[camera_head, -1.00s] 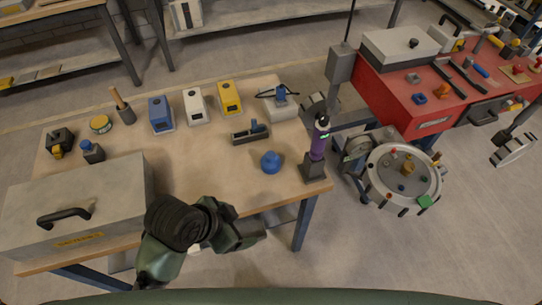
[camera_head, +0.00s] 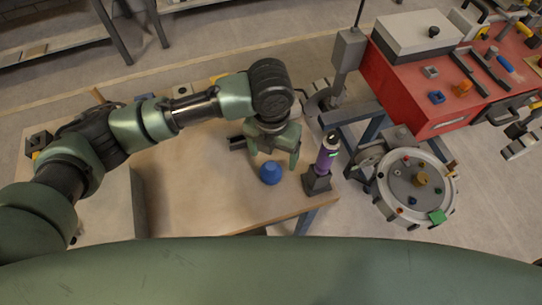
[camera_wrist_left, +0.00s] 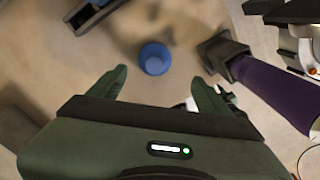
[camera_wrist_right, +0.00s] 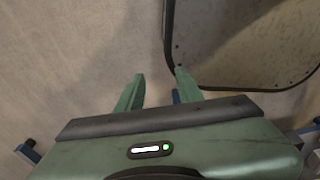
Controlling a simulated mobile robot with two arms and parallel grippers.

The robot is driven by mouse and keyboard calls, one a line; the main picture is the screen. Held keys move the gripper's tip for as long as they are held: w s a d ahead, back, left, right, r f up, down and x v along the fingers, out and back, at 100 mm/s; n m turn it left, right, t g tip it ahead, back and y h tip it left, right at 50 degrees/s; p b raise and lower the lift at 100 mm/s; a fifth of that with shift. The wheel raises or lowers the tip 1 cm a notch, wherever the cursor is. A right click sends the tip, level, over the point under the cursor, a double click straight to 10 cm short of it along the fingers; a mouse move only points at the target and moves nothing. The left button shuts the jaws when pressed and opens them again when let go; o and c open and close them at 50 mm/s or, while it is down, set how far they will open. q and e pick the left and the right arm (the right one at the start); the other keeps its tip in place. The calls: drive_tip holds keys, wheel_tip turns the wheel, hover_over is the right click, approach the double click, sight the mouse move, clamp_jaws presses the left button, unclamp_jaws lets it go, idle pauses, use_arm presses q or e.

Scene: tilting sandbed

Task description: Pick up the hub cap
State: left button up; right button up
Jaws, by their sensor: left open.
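A round blue cap-like piece (camera_head: 270,173) sits on the wooden table near its front right; no other piece by my gripper looks more like a hub cap. My left gripper (camera_head: 274,157) is open and empty above and just behind it. In the left wrist view the blue piece (camera_wrist_left: 154,58) shows ahead of the spread fingertips (camera_wrist_left: 158,75), apart from them. My right gripper (camera_wrist_right: 159,73) shows only in its wrist view, fingers apart and nothing held, over bare floor.
A purple bottle-shaped tool in a dark stand (camera_head: 326,155) is close right of the blue piece. A round grey bed with small parts (camera_head: 395,189) stands further right, by a red workbench (camera_head: 384,81).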

sight(271, 166)
use_arm(q)
drive_tip(key=shift+w+a, duration=0.3)
drive_tip(key=shift+f+m, duration=0.3)
drive_tip(key=shift+f, duration=0.05)
wheel_tip(271, 166, down, 6)
drive_tip(key=shift+s+f+p, duration=0.15)
drive_tip(key=shift+p, duration=0.9)
drive_tip(key=shift+f, duration=0.3)
drive_tip(key=c, duration=1.5)
use_arm(e)
drive_tip(key=shift+s+d+r, duration=0.15)
drive_tip(key=shift+s+r, duration=0.1)
drive_tip(key=shift+r, duration=0.25)
drive_tip(key=shift+s+d+r, duration=0.15)
drive_tip(key=shift+s+r, duration=0.05)
drive_tip(key=shift+r, duration=0.3)
use_arm(q)
drive_tip(key=shift+r, duration=0.15)
